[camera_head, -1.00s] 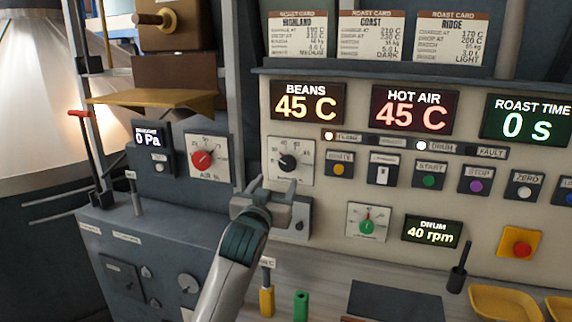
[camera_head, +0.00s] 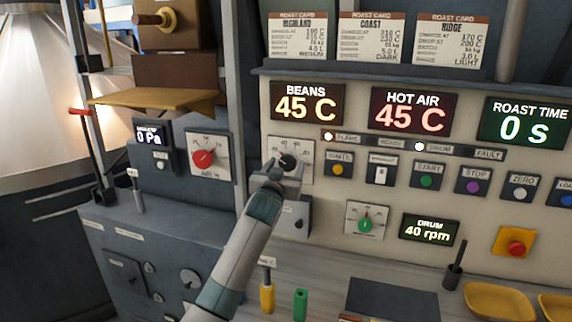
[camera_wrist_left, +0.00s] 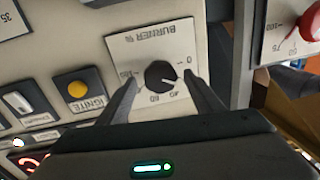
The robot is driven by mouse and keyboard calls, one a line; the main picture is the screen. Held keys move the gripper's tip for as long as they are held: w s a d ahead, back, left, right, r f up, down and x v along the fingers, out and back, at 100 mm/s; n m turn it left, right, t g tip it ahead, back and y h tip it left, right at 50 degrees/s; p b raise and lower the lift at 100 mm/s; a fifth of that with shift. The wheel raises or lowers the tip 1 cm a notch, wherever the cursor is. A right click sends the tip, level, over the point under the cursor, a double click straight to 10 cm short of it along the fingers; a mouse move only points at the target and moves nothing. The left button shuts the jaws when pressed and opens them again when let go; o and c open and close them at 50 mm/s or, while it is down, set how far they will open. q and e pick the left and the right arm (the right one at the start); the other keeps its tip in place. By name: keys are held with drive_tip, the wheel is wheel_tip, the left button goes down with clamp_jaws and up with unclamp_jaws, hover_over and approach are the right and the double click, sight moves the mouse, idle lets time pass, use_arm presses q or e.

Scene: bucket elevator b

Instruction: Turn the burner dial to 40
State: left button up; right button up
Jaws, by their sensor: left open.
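The black burner dial (camera_head: 287,160) sits on a white scale plate marked BURNER % on the panel, under the BEANS display. In the left wrist view the gripper (camera_wrist_left: 162,82) is open, one finger on each side of the dial, with gaps visible. My right gripper is not in view.
The yellow ignite button (camera_head: 338,169) is just right of the burner plate. A red air dial (camera_head: 203,158) is to the left, past a grey post. A green-knobbed dial (camera_head: 366,224) and a red stop button (camera_head: 516,248) on yellow are lower right.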

use_arm(q)
drive_tip(key=shift+w, duration=0.35)
drive_tip(key=c, duration=1.1)
drive_tip(key=shift+o, duration=0.2)
drive_tip(key=shift+m, duration=0.3)
drive_tip(key=m, duration=0.3)
drive_tip(key=shift+f, duration=0.1)
drive_tip(key=shift+d+m+t+h, duration=0.1)
drive_tip(key=shift+m+t+h, duration=0.25)
drive_tip(key=shift+m, duration=1.85)
